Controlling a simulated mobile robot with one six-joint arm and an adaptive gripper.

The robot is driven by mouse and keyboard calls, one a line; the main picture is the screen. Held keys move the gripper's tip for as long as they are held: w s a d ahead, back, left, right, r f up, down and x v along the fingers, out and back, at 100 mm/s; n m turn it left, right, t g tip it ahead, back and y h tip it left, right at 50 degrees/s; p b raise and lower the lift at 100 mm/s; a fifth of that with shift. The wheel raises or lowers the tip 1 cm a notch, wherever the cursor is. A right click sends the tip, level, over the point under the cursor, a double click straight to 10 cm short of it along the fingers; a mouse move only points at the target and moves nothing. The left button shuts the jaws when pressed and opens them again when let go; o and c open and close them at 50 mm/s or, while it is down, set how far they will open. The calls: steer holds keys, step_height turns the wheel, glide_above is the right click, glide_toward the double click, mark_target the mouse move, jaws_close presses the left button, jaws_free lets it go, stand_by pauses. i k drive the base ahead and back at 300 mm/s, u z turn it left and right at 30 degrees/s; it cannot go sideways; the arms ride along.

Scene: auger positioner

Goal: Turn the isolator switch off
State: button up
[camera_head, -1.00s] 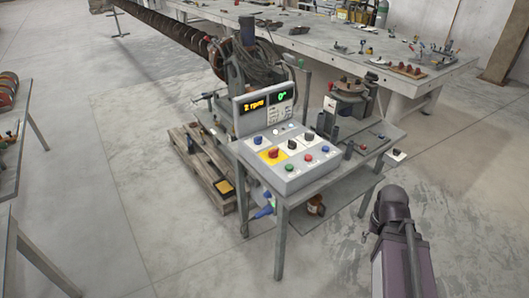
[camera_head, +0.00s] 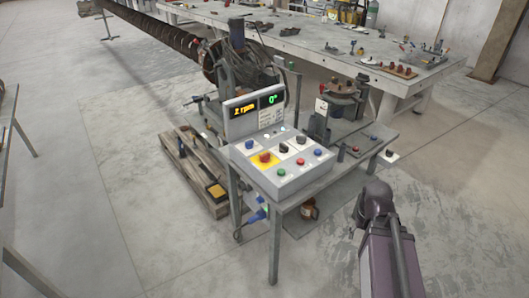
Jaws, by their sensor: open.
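The grey control box (camera_head: 296,179) stands on a small metal table. It carries a red knob on a yellow plate (camera_head: 265,157), a blue knob (camera_head: 249,144), black knobs (camera_head: 283,148) and several coloured buttons. I cannot tell which control is the isolator switch, or its position. A small white box with a dark part (camera_head: 391,156) sits at the table's right side, too small to read. The display (camera_head: 255,108) behind the controls reads about 2 rpm and 0°. My arm shows at lower right, apart from the table; my gripper's fingers do not show.
A wooden pallet (camera_head: 195,180) lies left of the small table (camera_head: 274,250). A long auger (camera_head: 150,33) and a large workbench (camera_head: 320,42) stand behind. Blue plugs (camera_head: 255,216) hang at the table's front left. Another table edge shows at far left. The front floor is clear.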

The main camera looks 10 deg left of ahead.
mark_target(264, 158)
steer(key=i, duration=0.9)
